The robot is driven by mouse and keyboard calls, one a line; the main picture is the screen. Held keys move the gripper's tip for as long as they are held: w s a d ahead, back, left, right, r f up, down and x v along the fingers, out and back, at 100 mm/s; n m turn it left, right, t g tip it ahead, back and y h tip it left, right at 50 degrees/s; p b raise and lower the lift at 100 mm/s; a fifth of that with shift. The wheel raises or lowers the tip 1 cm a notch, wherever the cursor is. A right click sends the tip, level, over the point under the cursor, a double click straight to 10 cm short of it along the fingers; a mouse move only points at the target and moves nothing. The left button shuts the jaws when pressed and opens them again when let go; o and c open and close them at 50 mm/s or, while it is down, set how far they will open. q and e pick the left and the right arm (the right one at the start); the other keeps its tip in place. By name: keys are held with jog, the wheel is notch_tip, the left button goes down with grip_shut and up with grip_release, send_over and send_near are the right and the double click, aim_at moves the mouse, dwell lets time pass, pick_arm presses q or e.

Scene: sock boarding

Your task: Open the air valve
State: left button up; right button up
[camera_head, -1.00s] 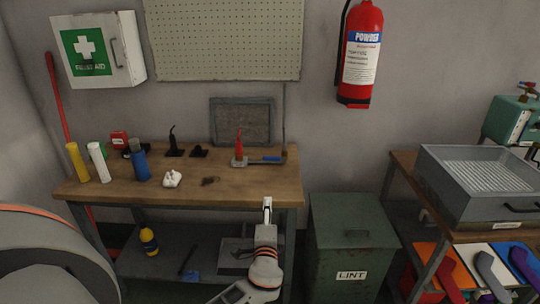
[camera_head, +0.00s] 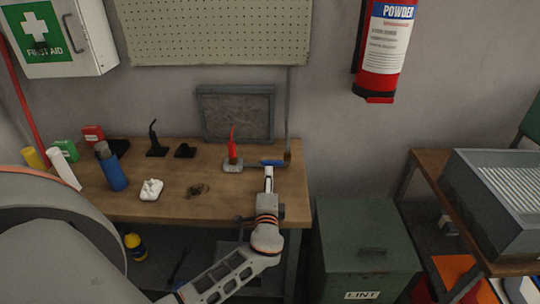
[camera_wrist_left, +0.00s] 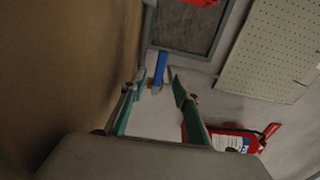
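The air valve has a blue lever handle (camera_head: 272,162) at the back right of the wooden bench, beside the foot of a vertical pipe (camera_head: 289,110). The lever lies crosswise to the pipe, pointing left. My left gripper (camera_head: 268,172) is just in front of the lever, over the bench's right end. In the left wrist view the gripper (camera_wrist_left: 158,82) has its fingers apart, with nothing held. The blue lever (camera_wrist_left: 161,66) appears between and beyond the fingertips; I cannot tell whether they touch it. My right gripper is not in view.
A red-handled tool (camera_head: 232,148) on a grey base stands just left of the lever. A grey-framed panel (camera_head: 236,113) leans against the wall behind. A blue bottle (camera_head: 112,170) and a white object (camera_head: 151,189) are further left. A green lint bin (camera_head: 362,245) stands right of the bench.

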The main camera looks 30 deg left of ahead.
aim_at(269, 164)
pick_arm(q)
jog(key=shift+x, duration=4.3)
grip_shut()
